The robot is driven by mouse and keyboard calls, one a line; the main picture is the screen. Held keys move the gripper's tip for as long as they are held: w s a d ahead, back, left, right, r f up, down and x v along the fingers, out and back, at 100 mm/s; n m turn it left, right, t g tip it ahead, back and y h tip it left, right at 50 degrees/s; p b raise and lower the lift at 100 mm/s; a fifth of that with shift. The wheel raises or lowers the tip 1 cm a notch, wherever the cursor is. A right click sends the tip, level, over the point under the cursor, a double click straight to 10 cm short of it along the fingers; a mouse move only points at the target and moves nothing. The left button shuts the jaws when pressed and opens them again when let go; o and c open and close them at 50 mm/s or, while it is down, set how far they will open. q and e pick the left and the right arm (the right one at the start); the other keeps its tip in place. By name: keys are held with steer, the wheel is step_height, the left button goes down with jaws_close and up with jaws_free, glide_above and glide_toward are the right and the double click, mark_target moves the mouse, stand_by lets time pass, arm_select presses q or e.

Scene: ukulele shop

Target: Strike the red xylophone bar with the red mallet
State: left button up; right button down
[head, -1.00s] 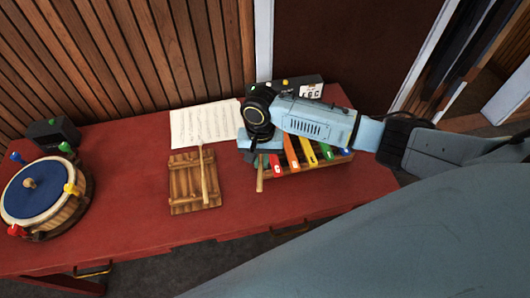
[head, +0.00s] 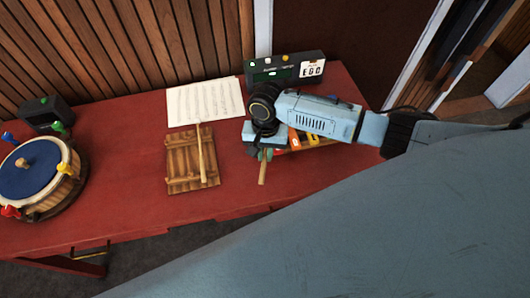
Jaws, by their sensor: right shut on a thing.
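The xylophone is mostly hidden under my right gripper and arm; its orange bar (head: 295,139) and yellow bar (head: 312,140) show in the head view. The red bar cannot be made out. My right gripper (head: 264,149) is above the xylophone's left end, shut on a mallet. The mallet's wooden handle (head: 263,173) sticks out below the jaws towards the table's front. Its head is hidden, so its colour cannot be told. My left gripper is not in view.
A slatted wooden board (head: 180,178) with a wooden stick (head: 202,158) on it lies left of the gripper. Sheet music (head: 205,100), a dark device with a display (head: 285,70) and a blue-topped drum (head: 35,178) are also on the red table (head: 118,180).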

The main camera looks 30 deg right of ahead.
steer(key=shift+r, duration=0.1)
stand_by(0.4)
steer(key=shift+f+b, duration=0.35)
steer(key=shift+f, duration=0.85)
step_height(320, 180, up, 6)
steer(key=p, duration=0.6)
steer(key=shift+r+p, duration=0.15)
steer(key=shift+p, duration=0.25)
